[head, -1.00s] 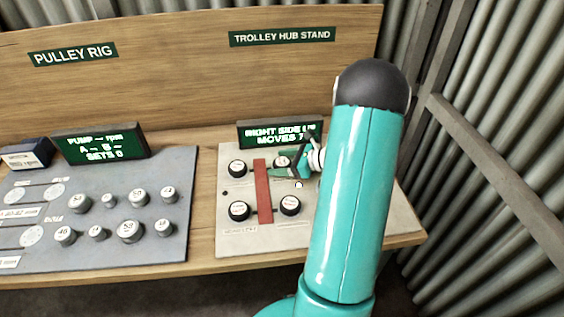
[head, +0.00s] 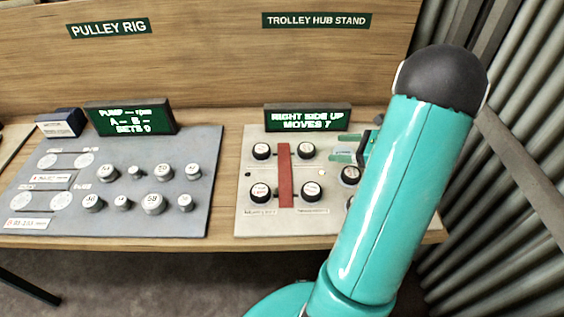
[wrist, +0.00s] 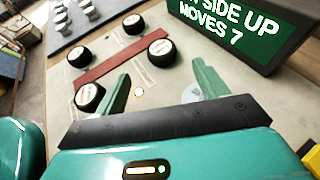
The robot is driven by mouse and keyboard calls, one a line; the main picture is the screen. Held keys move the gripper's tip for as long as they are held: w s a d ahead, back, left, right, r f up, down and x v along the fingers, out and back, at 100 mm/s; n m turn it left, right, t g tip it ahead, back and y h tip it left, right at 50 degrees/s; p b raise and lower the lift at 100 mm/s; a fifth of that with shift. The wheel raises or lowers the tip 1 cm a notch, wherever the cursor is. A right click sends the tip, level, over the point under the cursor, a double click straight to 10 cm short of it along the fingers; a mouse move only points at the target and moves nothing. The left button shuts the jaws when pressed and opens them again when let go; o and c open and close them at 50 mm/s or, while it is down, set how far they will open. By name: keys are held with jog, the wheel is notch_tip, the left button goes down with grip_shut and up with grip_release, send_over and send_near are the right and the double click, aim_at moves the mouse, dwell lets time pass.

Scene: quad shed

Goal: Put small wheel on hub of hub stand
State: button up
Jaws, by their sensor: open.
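The hub stand (head: 250,222) is a pale panel with a red bar (head: 284,175) down it and black wheels with white faces. Two wheels stand left of the bar, upper (head: 261,151) and lower (head: 260,192). Two stand right of it, upper (head: 305,150) and lower (head: 314,190). Another black wheel (head: 350,174) sits further right, beside my arm. I cannot tell which wheel is the small one. My gripper (head: 346,148) is open and empty, right of the upper right wheel. In the wrist view, its green fingers (wrist: 160,88) are spread above the panel, a pale disc near one fingertip.
A display (head: 307,118) reading "RIGHT SIDE UP MOVES 7" stands behind the stand. The grey pulley rig (head: 110,222) with several knobs is to the left, with bare bench between. My arm hides the stand's right side. A corrugated wall (head: 530,200) is at the right.

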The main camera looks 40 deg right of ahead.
jog(key=w+a+r+n+g, duration=0.1)
jog(key=a+r+n+g, duration=0.2)
jog(key=a+n, duration=0.35)
jog(key=a+r+n+g, duration=0.2)
jog(key=a+r+n, duration=0.15)
jog(key=a, duration=0.55)
jog(key=w+a+r+n+g, duration=0.1)
jog(key=a+r+n+g, duration=0.25)
jog(key=a, duration=0.45)
jog(key=s+a+r+n+t+h, duration=0.1)
jog(key=s+a+r+n+h, duration=0.2)
jog(key=a+n, duration=0.3)
jog(key=s+a+r+n+t+h, duration=0.1)
jog(key=s+a+r+n+h, duration=0.2)
jog(key=s+a+n, duration=0.3)
jog(key=r+n, duration=0.1)
jog(key=n, duration=0.3)
jog(key=shift+a+n, duration=0.35)
jog(key=shift+a, duration=0.05)
jog(key=shift+r, duration=0.1)
